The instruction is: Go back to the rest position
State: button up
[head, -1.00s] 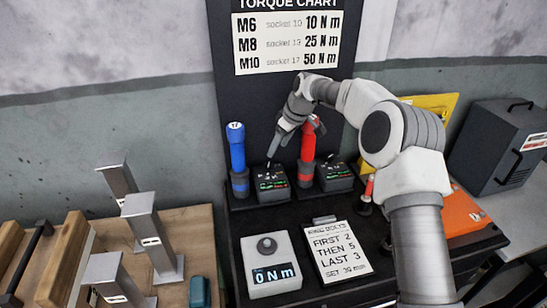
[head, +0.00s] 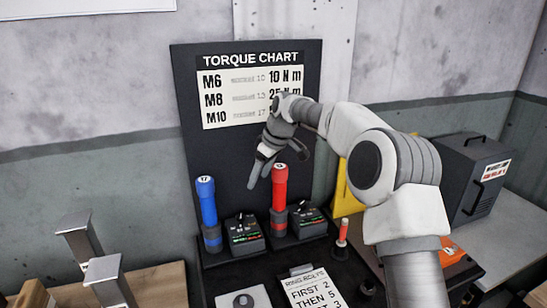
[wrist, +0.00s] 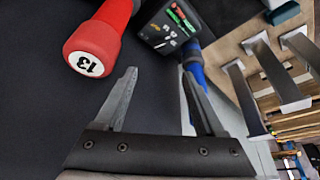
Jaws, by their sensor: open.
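My gripper (head: 262,175) is raised in front of the torque chart board (head: 188,125), above the tools, with its fingers pointing down. In the wrist view my gripper (wrist: 158,95) has its two fingers apart with nothing between them. A red tool marked 13 (head: 279,190) stands upright just right of and below the fingers. It also shows at the upper left of the wrist view (wrist: 95,42). A blue tool marked 17 (head: 207,205) stands to the left. It shows partly behind a finger in the wrist view (wrist: 193,68).
Two black boxes with lit displays (head: 243,232) (head: 308,219) stand beside the tools. A ring bolts card (head: 310,290) lies in front. Metal posts (head: 78,238) rise at the left. A dark cabinet (head: 470,175) stands at the right. The wall above the posts is clear.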

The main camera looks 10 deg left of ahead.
jog(key=s+d+r+m+t+h, duration=0.1)
jog(key=s+d+r+m+h, duration=0.15)
jog(key=s+d+r, duration=0.5)
jog(key=s+d+r+m+t+h, duration=0.15)
jog(key=s+d+r+m, duration=0.3)
jog(key=s+d, duration=0.55)
jog(key=s+d+f+m, duration=0.2)
jog(key=s, duration=0.5)
jog(key=s+d+f+m+t, duration=0.1)
jog(key=s+d+m, duration=0.1)
jog(key=s, duration=0.5)
jog(key=s+d+f+m, duration=0.2)
jog(key=s+d, duration=0.2)
jog(key=s, duration=0.4)
jog(key=shift+d+f, duration=0.15)
jog(key=shift+f, duration=0.15)
